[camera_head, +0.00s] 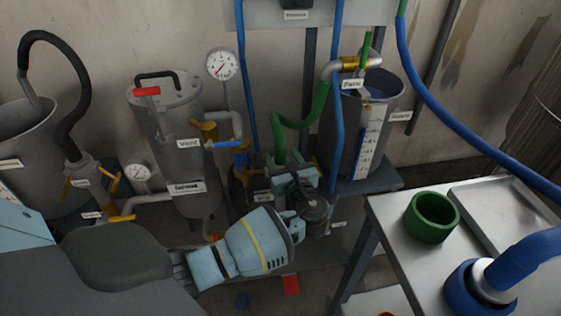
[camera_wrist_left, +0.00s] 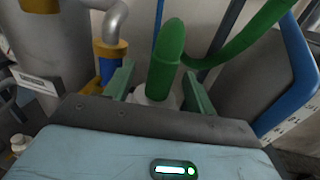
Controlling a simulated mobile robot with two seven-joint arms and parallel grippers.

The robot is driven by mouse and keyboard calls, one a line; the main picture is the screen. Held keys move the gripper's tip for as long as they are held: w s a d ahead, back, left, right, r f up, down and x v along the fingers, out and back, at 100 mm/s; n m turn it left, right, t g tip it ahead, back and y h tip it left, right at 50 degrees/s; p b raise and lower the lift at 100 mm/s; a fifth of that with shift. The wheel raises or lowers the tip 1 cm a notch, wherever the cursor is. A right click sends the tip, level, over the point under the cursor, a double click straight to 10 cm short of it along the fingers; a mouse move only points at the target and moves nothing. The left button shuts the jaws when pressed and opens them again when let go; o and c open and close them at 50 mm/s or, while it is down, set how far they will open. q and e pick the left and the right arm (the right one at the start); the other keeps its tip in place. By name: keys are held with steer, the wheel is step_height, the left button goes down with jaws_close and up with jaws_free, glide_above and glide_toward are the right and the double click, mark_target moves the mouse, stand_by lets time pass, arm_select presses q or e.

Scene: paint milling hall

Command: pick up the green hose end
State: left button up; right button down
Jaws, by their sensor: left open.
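The green hose (camera_head: 318,103) hangs down beside the paint tank and bends towards my left gripper. In the left wrist view, the green hose end (camera_wrist_left: 166,55) stands between the two fingers, with a whitish fitting below it. My left gripper (camera_head: 284,170) is open, one finger on each side of the hose end; its fingers also show in the left wrist view (camera_wrist_left: 160,82). A gap shows on the left; contact on the right is unclear. The lower part of the hose end is hidden behind the gripper body. My right gripper is not in view.
The vent tank (camera_head: 180,155) stands left of my gripper, and the paint tank (camera_head: 365,125) stands to the right. A metal table (camera_head: 400,245) holds a green ring (camera_head: 432,217), a shallow tray (camera_head: 490,200) and a blue ring (camera_head: 460,295) with a blue hose (camera_head: 530,255).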

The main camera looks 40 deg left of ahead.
mark_target(282, 156)
arm_select(q)
steer(key=b+x, duration=0.1)
steer(key=x, duration=0.2)
steer(key=shift+w+a+f, duration=0.1)
steer(key=shift+w+a, duration=0.4)
steer(key=shift+a, duration=0.1)
steer(key=shift+c, duration=0.4)
steer(key=c, duration=0.5)
jaws_close()
steer(key=shift+r, duration=0.2)
